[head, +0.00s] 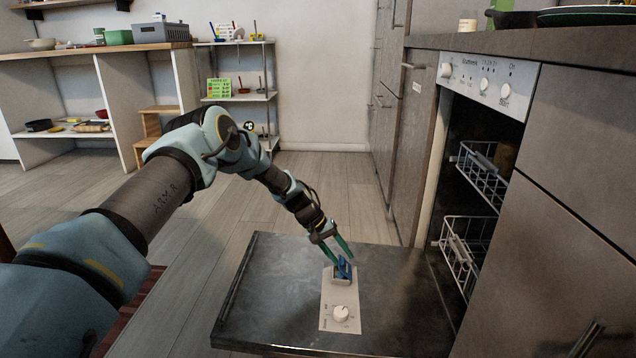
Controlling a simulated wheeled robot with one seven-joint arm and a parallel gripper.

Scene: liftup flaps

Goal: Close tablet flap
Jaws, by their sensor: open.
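The dishwasher door (268,312) lies open and flat, low in front of the dishwasher. A light panel (336,299) is set into its inner face, with a round white knob (341,313) at the near end. A small blue tablet flap (343,268) stands raised at the far end of the panel, over a small compartment. My gripper (343,254) is open, with its green fingers pointing down at the flap. The fingers are very close to the flap; I cannot tell whether they touch it.
The dishwasher opening on the right holds two wire racks (462,252). Its control strip (487,80) runs under the dark counter (540,42). Cabinet fronts (560,190) stand at the right. Shelves (237,97) stand at the back.

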